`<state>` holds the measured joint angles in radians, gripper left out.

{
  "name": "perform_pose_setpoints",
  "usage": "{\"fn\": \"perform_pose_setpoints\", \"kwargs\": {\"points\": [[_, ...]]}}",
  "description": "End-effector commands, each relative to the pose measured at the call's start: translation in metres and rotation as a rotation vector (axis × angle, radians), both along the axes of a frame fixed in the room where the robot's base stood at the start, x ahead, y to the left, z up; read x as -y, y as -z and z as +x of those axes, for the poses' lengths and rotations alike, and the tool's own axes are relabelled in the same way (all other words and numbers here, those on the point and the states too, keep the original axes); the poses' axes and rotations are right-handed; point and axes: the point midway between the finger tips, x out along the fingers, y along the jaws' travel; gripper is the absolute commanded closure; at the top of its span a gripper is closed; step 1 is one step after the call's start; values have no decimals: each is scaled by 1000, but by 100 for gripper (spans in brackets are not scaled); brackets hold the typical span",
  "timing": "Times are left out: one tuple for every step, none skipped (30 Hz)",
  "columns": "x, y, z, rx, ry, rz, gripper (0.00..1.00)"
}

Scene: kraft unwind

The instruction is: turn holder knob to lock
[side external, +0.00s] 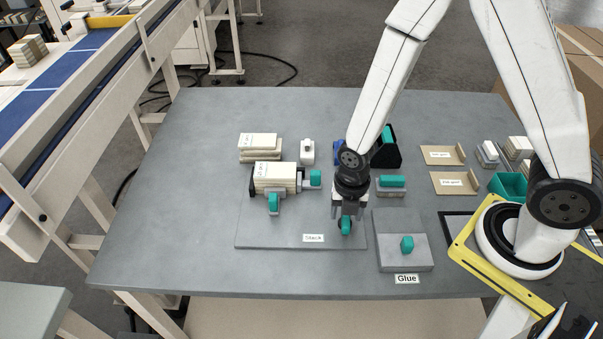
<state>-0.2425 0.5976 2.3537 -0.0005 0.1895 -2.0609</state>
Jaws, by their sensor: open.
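My gripper (346,212) points down over the right part of the grey plate labelled "Stack" (285,230). It is open. A teal knob (346,227) on that plate shows right at my fingertips; I cannot tell whether the fingers straddle or touch it. My wrist hides what lies behind. On the same plate, a block of pale sheets (275,177) sits in a holder with a teal knob (274,204) at its front and another teal knob (315,178) at its right. The pictures do not show which knob is the holder's lock.
A grey block labelled "Glue" with a teal knob (407,243) stands just right. Behind are a sheet stack (259,147), a small white item (307,151) and a black and teal holder (387,147). Cardboard trays (443,155) lie right. The table's left side is clear.

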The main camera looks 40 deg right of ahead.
Motion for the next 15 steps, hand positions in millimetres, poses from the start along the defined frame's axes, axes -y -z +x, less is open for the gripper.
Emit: {"fn": "perform_pose_setpoints", "kwargs": {"points": [[0, -4, 0, 1, 0, 0, 38], [0, -7, 0, 2, 0, 1, 38], [0, -10, 0, 2, 0, 1, 38], [0, -13, 0, 3, 0, 1, 38], [0, -16, 0, 2, 0, 1, 38], [0, -20, 0, 2, 0, 1, 38], [0, -23, 0, 4, 0, 1, 38], [0, -26, 0, 3, 0, 1, 38], [0, -30, 0, 2, 0, 1, 38], [0, -33, 0, 4, 0, 1, 38], [0, -36, 0, 2, 0, 1, 38], [0, -40, 0, 2, 0, 1, 38], [0, -43, 0, 4, 0, 1, 38], [0, -45, 0, 3, 0, 1, 38], [0, -49, 0, 2, 0, 1, 38]]}}
